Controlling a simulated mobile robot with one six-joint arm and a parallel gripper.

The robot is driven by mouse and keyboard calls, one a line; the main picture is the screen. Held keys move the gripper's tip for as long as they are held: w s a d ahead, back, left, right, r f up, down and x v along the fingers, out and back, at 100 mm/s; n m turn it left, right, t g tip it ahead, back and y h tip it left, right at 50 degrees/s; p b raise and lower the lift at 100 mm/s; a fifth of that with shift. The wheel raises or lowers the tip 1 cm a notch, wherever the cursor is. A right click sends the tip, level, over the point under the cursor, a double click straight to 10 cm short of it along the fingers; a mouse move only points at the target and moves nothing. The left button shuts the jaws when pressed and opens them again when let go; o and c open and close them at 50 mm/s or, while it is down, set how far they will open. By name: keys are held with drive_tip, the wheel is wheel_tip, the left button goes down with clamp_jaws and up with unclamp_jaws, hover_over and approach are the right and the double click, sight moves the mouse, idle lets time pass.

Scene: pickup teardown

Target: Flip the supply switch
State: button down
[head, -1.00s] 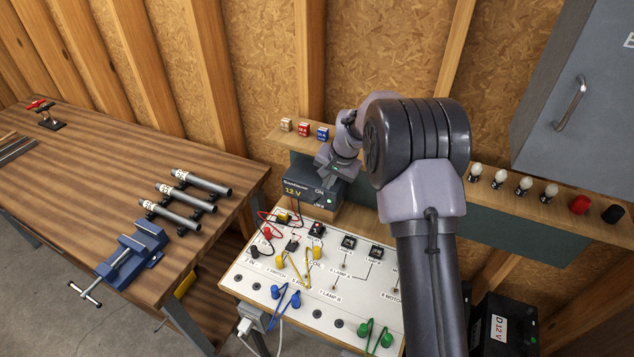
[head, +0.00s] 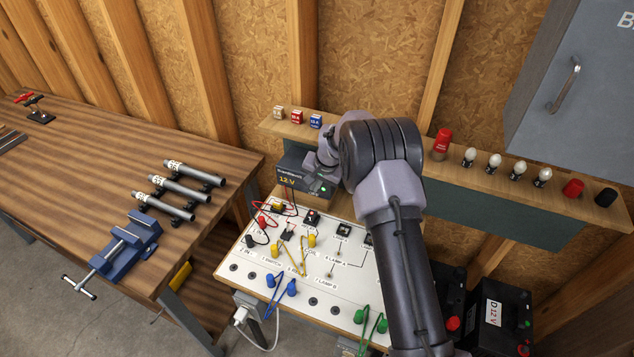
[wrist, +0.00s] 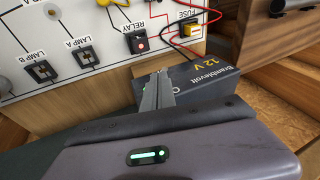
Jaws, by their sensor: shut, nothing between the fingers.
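The supply is a dark box marked 12 V (head: 289,176), standing behind the white circuit board in the head view. It also shows in the wrist view (wrist: 222,88), with its lettering turned. My gripper (wrist: 158,82) is shut and empty, its two fingers together at the supply's labelled face.
The circuit board (head: 330,281) holds plugs, leads and a relay (wrist: 139,41) close to my fingers. Red and black wires run from the supply. A shelf (head: 401,160) with small boxes and bulbs runs behind my arm. A workbench (head: 95,160) stands at left.

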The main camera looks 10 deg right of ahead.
idle(0.3)
drive_tip(key=shift+s+a+f+b, duration=0.1)
drive_tip(key=shift+s+b, duration=0.05)
drive_tip(key=shift+b, duration=0.5)
drive_tip(key=shift+s+a+f+t+h+b, duration=0.2)
drive_tip(key=shift+s+f+t+h+b, duration=0.15)
drive_tip(key=shift+t+h+b, duration=0.75)
drive_tip(key=b, duration=0.1)
drive_tip(key=f+b, duration=0.1)
drive_tip(key=b, duration=0.1)
drive_tip(key=f+b, duration=0.1)
drive_tip(key=b, duration=0.1)
drive_tip(key=shift+s+a+y, duration=0.3)
drive_tip(key=shift+s+a, duration=0.05)
drive_tip(key=shift+s, duration=0.05)
drive_tip(key=shift+r, duration=0.1)
drive_tip(key=shift+r+p, duration=0.4)
drive_tip(key=shift+r, duration=0.4)
